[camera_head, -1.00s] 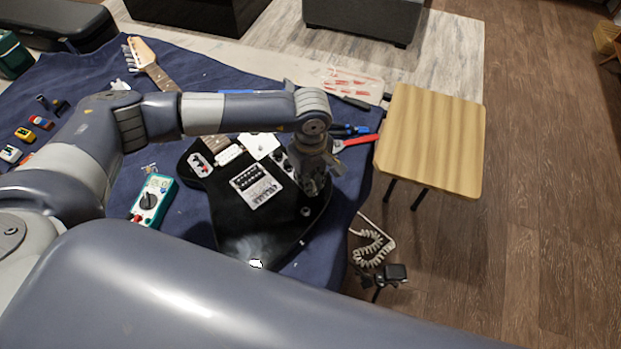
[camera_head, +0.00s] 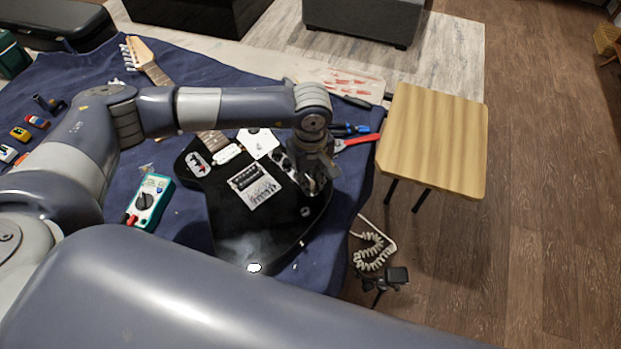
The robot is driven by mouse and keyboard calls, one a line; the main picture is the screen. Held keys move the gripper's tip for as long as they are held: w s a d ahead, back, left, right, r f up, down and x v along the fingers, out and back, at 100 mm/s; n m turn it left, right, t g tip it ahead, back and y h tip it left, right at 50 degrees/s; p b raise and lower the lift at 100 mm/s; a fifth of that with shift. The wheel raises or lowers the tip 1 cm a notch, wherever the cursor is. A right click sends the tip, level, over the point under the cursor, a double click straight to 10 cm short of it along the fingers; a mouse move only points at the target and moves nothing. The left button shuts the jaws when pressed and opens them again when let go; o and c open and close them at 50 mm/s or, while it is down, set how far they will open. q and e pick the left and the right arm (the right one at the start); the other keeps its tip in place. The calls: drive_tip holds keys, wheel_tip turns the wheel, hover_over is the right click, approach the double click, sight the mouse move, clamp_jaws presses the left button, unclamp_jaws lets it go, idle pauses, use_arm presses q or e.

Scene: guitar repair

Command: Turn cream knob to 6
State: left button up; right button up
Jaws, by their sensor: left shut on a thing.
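A black electric guitar body (camera_head: 240,232) lies on the blue cloth, with a metal bridge (camera_head: 255,187) and pickups on its face. My left arm reaches across from the left. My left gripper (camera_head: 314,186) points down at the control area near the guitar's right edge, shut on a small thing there. The gripper hides that thing, so I cannot make out the cream knob or its number. My right gripper is not in view.
A teal multimeter (camera_head: 149,201) lies left of the guitar. Red-handled pliers (camera_head: 357,140) and blue-handled tools lie behind the gripper. A wooden stool (camera_head: 433,140) stands at the right, with a coiled cable (camera_head: 374,250) below it. Small pedals lie at the far left.

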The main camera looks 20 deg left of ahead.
use_arm(q)
drive_tip(key=shift+w, duration=0.1)
drive_tip(key=shift+m+b, duration=1.05)
drive_tip(key=shift+m, duration=0.05)
drive_tip(key=o, duration=0.4)
drive_tip(key=shift+n+b, duration=0.75)
drive_tip(key=shift+n, duration=0.65)
